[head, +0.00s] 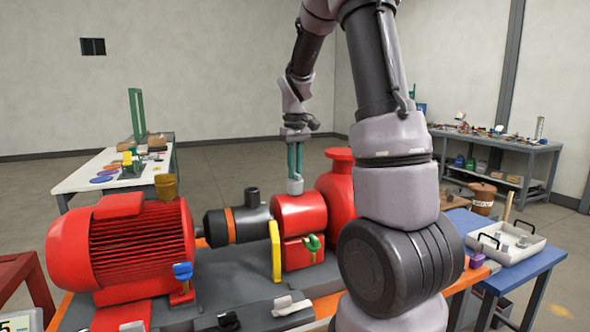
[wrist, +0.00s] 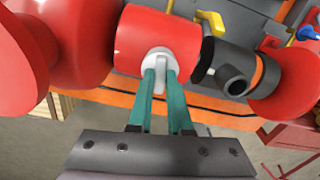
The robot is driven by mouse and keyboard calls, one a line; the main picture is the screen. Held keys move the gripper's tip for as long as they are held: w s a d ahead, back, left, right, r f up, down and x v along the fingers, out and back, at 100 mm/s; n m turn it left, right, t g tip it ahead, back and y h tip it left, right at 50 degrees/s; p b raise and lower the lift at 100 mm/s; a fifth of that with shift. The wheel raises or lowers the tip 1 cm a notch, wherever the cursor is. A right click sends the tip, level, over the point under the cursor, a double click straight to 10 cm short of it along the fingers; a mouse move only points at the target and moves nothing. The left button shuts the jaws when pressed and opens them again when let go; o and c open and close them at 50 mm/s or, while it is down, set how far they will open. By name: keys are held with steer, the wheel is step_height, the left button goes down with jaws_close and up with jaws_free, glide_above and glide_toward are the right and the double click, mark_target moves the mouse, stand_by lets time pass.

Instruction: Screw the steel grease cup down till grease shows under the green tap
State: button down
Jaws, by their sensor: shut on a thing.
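The steel grease cup (head: 295,186) stands on top of the red bearing housing (head: 299,215). It also shows in the wrist view (wrist: 159,56), at the tips of the teal fingers. My gripper (head: 295,172) points straight down from above and is shut on the cup; in the wrist view its fingers (wrist: 160,75) lie on both sides of it. The green tap (head: 313,243) is on the front of the red block below the housing in the head view. It is small there, and I cannot make out any grease under it.
A red motor (head: 122,245) stands at the left, with a black coupling part (head: 237,222) beside the housing. A yellow plate (head: 275,250) stands close to the tap. A blue-topped valve (head: 183,272) is near the motor. A white tray (head: 507,243) lies on the blue table at right.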

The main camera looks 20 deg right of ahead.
steer(key=m, duration=0.4)
steer(key=shift+m, duration=0.3)
steer(key=m, duration=0.4)
stand_by(0.6)
steer(key=c, duration=0.8)
jaws_free()
steer(key=shift+c, duration=0.2)
step_height(320, 180, up, 11)
